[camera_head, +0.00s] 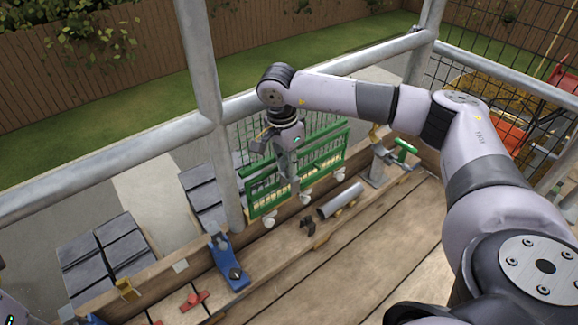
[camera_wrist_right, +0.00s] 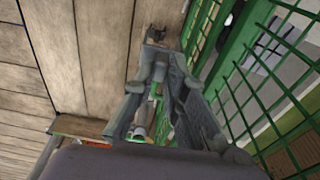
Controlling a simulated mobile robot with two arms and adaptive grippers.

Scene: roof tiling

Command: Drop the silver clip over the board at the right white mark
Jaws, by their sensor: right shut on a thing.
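In the right wrist view the fingers (camera_wrist_right: 160,58) come together near the top of the picture. The wooden edge board (camera_head: 153,276) runs along the deck's far side. The right white mark (camera_head: 180,266) on it is well to the left of my gripper, with no clip on it. My left gripper's fingers are not visible.
A blue tool (camera_head: 230,265) sits at the board right of the mark. A red clamp (camera_head: 187,302) and a yellow clip (camera_head: 127,289) are near it. A black clip (camera_head: 308,226) and a silver tube (camera_head: 340,200) lie on the deck. A scaffold post (camera_head: 212,110) stands behind.

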